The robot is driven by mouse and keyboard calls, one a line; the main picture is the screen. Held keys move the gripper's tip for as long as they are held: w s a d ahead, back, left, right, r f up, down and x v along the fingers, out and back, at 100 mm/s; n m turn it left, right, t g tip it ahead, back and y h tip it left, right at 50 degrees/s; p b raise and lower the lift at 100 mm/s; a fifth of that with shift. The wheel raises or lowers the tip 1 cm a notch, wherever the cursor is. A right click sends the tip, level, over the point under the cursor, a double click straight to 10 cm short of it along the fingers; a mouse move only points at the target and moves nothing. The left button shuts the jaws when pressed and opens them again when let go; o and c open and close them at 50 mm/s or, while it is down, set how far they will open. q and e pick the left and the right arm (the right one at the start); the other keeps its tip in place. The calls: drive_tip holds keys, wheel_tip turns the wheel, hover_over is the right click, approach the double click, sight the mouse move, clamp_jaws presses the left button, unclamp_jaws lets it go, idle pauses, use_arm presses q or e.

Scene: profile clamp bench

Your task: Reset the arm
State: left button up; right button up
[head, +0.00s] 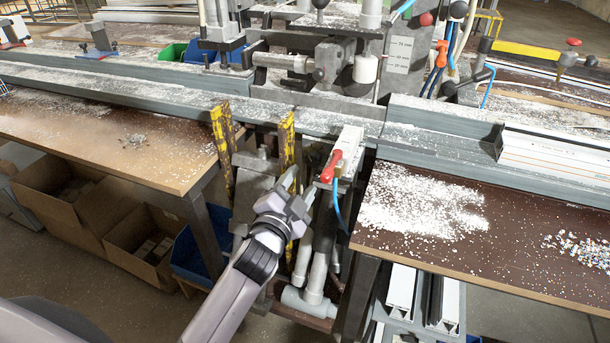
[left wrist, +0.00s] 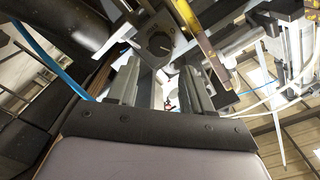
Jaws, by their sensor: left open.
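My left arm comes up from the bottom of the head view. Its gripper (head: 300,185) is in front of the machine's middle, just left of a white block with a red lever (head: 331,165). In the left wrist view the two fingers of the left gripper (left wrist: 165,90) stand apart with nothing seen between them. A dark machine part with a round knob (left wrist: 158,43) shows beyond the fingertips. Whether the gripper touches any machine part I cannot tell. My right gripper is in neither view.
The clamp machine (head: 335,60) and its long grey rail (head: 150,97) run across the bench. Yellow worn posts (head: 222,140) stand left of my gripper. A brown table (head: 490,250) with white chips lies right. Cardboard boxes (head: 75,205) and a blue bin (head: 190,255) sit below left.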

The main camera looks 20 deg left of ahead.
use_arm(q)
drive_tip(key=shift+s+f, duration=0.1)
drive_tip(key=s+f+n+g+p, duration=0.2)
drive_tip(key=s+f, duration=0.2)
drive_tip(key=s, duration=0.4)
drive_tip(key=s+a+f+n+g+h+p, duration=0.1)
drive_tip(key=s+f+n+g+p, duration=0.1)
drive_tip(key=s+f, duration=0.3)
drive_tip(key=s+a+f+n+g+p, duration=0.1)
drive_tip(key=s+f+n+g+p, duration=0.1)
drive_tip(key=s, duration=1)
wheel_tip(320, 180, down, 2)
drive_tip(key=shift+s+f+n+g+h, duration=0.25)
drive_tip(key=shift+s+n+g+h, duration=0.05)
drive_tip(key=shift+n+g, duration=0.55)
